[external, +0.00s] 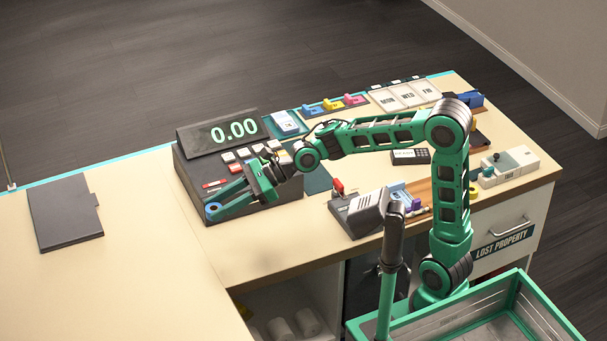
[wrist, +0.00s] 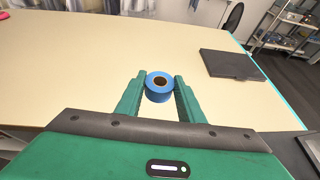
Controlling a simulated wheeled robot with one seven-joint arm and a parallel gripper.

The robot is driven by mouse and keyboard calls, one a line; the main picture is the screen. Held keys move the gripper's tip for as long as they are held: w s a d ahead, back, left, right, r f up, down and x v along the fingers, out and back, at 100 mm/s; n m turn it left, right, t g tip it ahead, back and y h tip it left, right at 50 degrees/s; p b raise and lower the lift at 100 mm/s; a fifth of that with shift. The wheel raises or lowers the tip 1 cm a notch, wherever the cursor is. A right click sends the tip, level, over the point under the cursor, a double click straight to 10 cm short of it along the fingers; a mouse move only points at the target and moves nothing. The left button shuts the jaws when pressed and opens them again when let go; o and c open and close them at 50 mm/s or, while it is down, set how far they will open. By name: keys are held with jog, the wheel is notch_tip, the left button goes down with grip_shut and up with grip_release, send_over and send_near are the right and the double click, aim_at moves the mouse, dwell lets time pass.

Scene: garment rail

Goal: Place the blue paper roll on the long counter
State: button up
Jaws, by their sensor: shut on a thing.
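The blue paper roll (wrist: 158,95) is a short blue cylinder with a dark hole through its core. In the wrist view it sits between the two green fingers of my gripper (wrist: 158,98), which is shut on it. In the external view the roll (external: 212,209) shows at the fingertips of my gripper (external: 222,206), at the left end of the cash register. The long counter (external: 130,270) is the pale surface at the left; it also fills much of the wrist view (wrist: 80,65). I cannot tell whether the roll touches the counter.
A dark flat folder (external: 65,212) lies at the counter's left; the wrist view shows it at the upper right (wrist: 230,64). The cash register (external: 235,170) with its display stands beside my gripper. A card terminal (external: 358,210) is right of it. The counter's front left is clear.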

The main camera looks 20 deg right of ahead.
jog(key=s+a+n+g, duration=0.2)
jog(key=s+a, duration=0.3)
jog(key=s, duration=0.6)
jog(key=s+a+n+g, duration=0.1)
jog(key=s+a+g, duration=0.1)
jog(key=s+a, duration=0.65)
send_over(209, 304)
notch_tip(209, 304, down, 17)
jog(key=shift+s+r, duration=0.1)
jog(key=shift+f, duration=2)
jog(key=shift+f, duration=0.1)
jog(key=o, duration=1)
